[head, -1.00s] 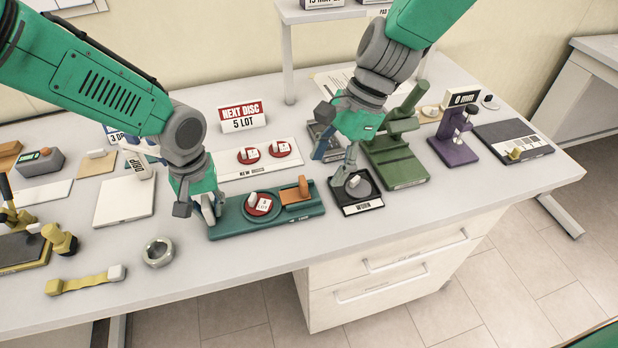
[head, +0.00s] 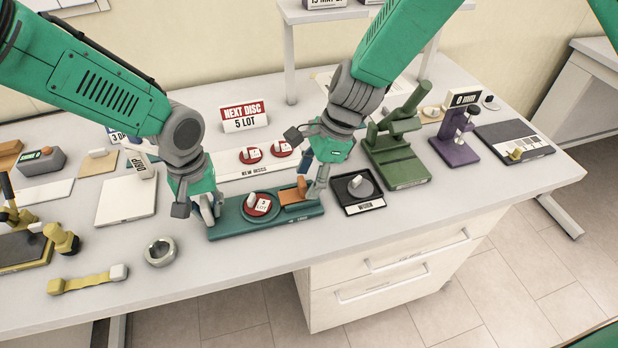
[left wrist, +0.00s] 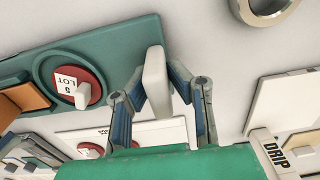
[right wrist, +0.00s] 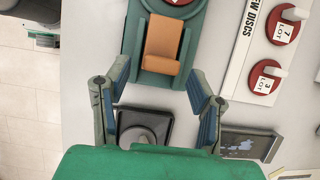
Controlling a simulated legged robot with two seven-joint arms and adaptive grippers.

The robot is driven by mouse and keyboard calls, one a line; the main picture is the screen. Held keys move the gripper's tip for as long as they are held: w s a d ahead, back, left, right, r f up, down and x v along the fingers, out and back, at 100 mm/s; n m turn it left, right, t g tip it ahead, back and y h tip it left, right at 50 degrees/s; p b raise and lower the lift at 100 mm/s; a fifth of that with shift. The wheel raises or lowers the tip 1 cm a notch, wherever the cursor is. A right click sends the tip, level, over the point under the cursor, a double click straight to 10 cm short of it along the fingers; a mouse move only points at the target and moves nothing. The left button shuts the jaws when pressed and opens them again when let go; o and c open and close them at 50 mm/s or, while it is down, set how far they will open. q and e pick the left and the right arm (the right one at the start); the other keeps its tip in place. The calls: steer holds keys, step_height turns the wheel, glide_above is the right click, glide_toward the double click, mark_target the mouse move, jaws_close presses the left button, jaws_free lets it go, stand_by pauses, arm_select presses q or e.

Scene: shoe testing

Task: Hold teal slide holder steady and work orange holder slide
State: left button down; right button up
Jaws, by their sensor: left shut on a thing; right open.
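The teal slide holder (head: 232,228) lies flat on the bench. A red disc labelled LOT (head: 258,208), with a pale knob, sits in its round seat. The orange slide (head: 293,195) is at the holder's right end; it also shows in the right wrist view (right wrist: 162,48). My left gripper (head: 209,212) is shut on the pale upright grip (left wrist: 156,82) at the holder's left end. My right gripper (head: 312,184) is open at the holder's right end. In the right wrist view its fingertips (right wrist: 157,80) stand either side of the orange slide's near end, with gaps.
The black WORN tray (head: 365,206) with a grey disc lies just right of the holder. The NEW DISCS strip (head: 228,172) with red discs lies behind. A green press (head: 395,165) stands right. A metal ring (head: 160,251) lies front left.

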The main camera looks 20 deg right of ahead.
arm_select(q)
steer(key=shift+a, duration=0.6)
arm_select(e)
steer(key=shift+a+f, duration=0.2)
steer(key=shift+a, duration=0.55)
